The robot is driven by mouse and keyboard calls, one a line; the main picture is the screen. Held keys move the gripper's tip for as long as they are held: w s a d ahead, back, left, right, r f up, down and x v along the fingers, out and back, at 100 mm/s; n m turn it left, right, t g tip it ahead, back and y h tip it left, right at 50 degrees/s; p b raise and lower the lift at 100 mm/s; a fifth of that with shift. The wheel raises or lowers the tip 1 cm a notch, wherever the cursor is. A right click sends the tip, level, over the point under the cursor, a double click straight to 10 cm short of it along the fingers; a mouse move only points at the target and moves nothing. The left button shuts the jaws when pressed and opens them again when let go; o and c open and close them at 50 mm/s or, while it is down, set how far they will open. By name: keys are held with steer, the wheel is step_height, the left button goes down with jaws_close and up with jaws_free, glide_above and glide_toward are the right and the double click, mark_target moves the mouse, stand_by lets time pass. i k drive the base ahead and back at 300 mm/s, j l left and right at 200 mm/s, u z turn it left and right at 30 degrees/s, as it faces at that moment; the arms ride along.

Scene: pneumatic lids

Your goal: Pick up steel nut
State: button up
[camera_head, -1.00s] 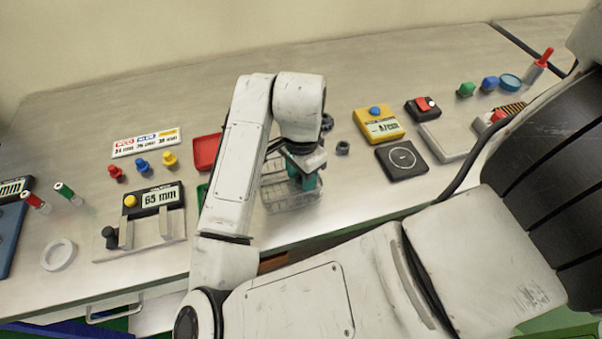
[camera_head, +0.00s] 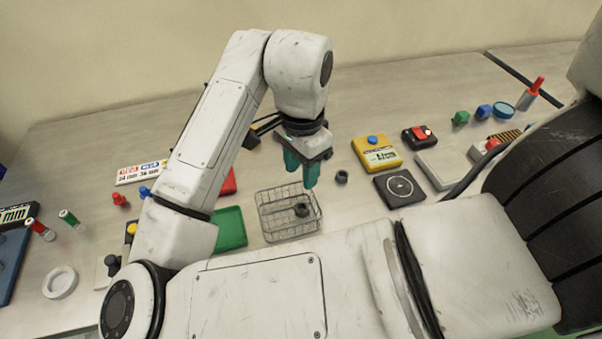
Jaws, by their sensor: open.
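A dark steel nut (camera_head: 341,177) lies on the metal bench, just right of my gripper. A second dark nut (camera_head: 302,210) lies inside the wire basket (camera_head: 268,232). My gripper (camera_head: 301,177) has teal fingers pointing down. It is open, with nothing seen between the fingers, above the back part of the basket and apart from both nuts. The bench behind my gripper is hidden by my wrist.
A green tray (camera_head: 230,228) stands left of the basket, with a red tray (camera_head: 229,182) behind it, partly hidden by my arm. A black scale (camera_head: 399,188) and a yellow display unit (camera_head: 377,153) stand to the right. The bench between basket and scale is mostly clear.

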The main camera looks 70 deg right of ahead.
mark_target(345, 173)
steer(key=k, duration=1)
